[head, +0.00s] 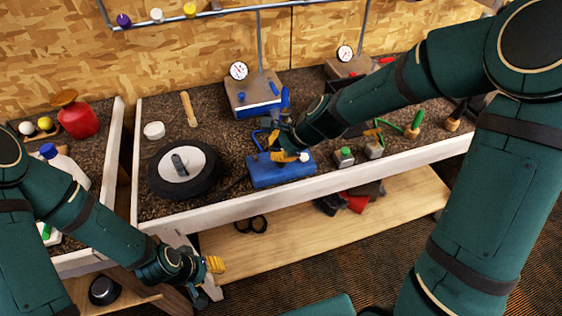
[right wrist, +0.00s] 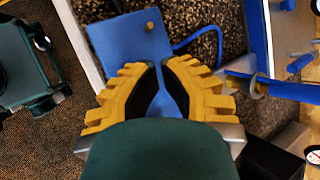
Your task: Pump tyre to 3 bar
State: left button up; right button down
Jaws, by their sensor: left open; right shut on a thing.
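A black tyre (head: 207,184) on a white wheel lies flat on the bench, a grey piece at its hub. To its right is a blue pump base (head: 262,177), also in the right wrist view (right wrist: 118,45) with a brass knob and blue hose. A round white pressure gauge (head: 239,71) stands behind on a brown and blue block. My right gripper (head: 290,156) is over the blue base; in its wrist view its yellow fingers (right wrist: 165,85) are shut on a thin part, mostly hidden, apparently blue. My left gripper (head: 214,265) is open and empty before the bench.
A second gauge (head: 345,53) stands further right. A white roll (head: 154,130) and a wooden stick (head: 189,108) lie behind the tyre. Small tools stand to the right of the pump. A red canister (head: 77,118) is on the left bench. A lower shelf (head: 300,238) holds black rings and a red item.

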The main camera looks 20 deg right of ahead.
jog(key=shift+f+b, duration=0.55)
jog(key=shift+f, duration=0.15)
dwell(0.7)
jog(key=shift+r, duration=0.15)
dwell(0.9)
jog(key=shift+r+p, duration=0.85)
jog(key=shift+p, duration=0.1)
jog(key=shift+r, duration=0.1)
notch_tip(320, 180, up, 5)
jog(key=p, duration=0.4)
jog(key=shift+p, duration=0.35)
jog(key=shift+s, duration=0.1)
